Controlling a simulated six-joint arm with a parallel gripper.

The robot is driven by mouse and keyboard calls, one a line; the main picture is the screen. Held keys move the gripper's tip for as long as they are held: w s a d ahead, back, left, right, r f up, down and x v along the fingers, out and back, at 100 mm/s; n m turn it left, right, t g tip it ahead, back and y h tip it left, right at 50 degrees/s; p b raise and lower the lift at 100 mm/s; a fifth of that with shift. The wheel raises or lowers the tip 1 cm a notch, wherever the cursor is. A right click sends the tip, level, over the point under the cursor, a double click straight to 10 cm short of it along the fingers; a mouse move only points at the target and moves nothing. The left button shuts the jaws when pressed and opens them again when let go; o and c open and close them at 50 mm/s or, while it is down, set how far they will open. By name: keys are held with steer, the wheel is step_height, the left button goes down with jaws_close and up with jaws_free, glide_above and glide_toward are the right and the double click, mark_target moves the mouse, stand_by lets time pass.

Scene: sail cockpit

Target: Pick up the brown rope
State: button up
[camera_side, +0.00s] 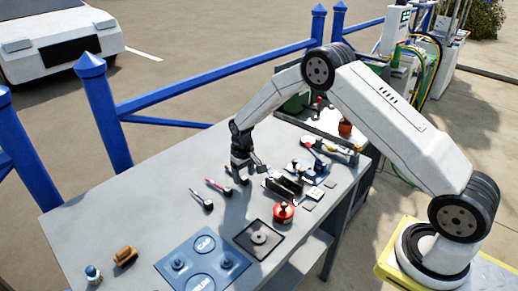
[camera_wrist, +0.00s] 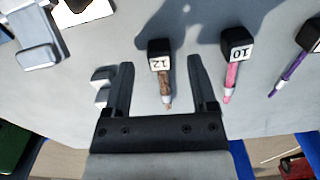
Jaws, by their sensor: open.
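The brown rope (camera_wrist: 165,88) is a short strand running from a black block (camera_wrist: 160,47) with a white label "12". In the wrist view it lies between the two fingers of my gripper (camera_wrist: 160,66), closer to the left finger, with clear gaps on both sides. My gripper is open and empty. In the side view my gripper (camera_side: 243,168) is low over the middle of the table, and I cannot make out the rope clearly there. Whether the fingers are at rope height I cannot tell.
To the right lie a pink rope (camera_wrist: 232,80) with block "10" and a purple rope (camera_wrist: 290,74). A metal fitting (camera_wrist: 38,55) lies upper left. A red round object (camera_side: 283,212), a black square plate (camera_side: 259,239) and a blue board (camera_side: 202,264) share the grey table (camera_side: 135,215).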

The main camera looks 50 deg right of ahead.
steer(key=shift+f, duration=0.65)
jaws_close()
